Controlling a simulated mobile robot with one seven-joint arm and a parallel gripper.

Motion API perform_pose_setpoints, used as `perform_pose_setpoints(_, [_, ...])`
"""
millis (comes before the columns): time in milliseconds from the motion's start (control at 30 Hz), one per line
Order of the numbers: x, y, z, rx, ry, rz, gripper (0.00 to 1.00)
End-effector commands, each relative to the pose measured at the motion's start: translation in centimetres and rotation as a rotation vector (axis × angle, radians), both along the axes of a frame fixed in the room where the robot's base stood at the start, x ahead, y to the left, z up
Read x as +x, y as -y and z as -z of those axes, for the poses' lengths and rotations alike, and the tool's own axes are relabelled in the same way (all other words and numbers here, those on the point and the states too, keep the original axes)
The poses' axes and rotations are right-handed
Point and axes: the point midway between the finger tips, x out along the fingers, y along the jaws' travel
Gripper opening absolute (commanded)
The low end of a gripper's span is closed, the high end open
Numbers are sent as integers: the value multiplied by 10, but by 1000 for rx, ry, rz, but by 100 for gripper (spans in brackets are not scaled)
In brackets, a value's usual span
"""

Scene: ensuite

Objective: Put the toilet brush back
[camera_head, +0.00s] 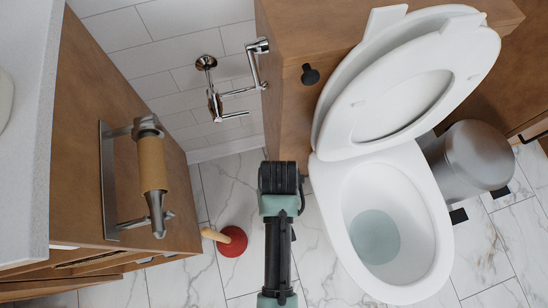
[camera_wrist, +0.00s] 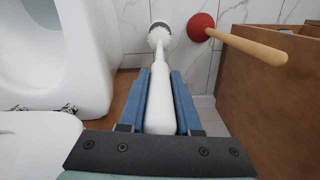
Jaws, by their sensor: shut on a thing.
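In the wrist view, my gripper (camera_wrist: 160,76) has two blue fingers shut on the white handle of the toilet brush (camera_wrist: 160,98). The handle lies lengthwise between the fingers. The brush's round, bristled head (camera_wrist: 160,35) points away from the gripper, in front of the pale tiles. I cannot tell whether the head touches anything. No brush holder can be made out in either view. In the head view, my arm reaches between the wooden cabinet and the toilet; the fingers and the brush are hidden there.
A red plunger (camera_head: 233,241) with a wooden handle is left of my arm, also in the wrist view (camera_wrist: 201,27). The open toilet (camera_head: 430,270) is close on the right, with a grey bin (camera_head: 470,160) beyond. A paper-roll holder (camera_head: 108,180) juts from the cabinet (camera_head: 80,130). Chrome pipework (camera_head: 255,68) is behind.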

Motion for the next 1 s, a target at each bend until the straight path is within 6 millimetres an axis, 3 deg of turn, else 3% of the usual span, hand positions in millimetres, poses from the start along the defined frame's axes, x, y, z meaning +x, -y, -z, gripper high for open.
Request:
perform_pose_setpoints(200, [-1, 0, 62, 0, -5, 0, 0])
perform_pose_setpoints(400, [-1, 0, 109, 0, -3, 0, 0])
perform_pose_setpoints(733, [0, 0, 136, 0, -1, 0, 0])
perform_pose_setpoints(1000, [-1, 0, 173, 0, -1, 1, 0])
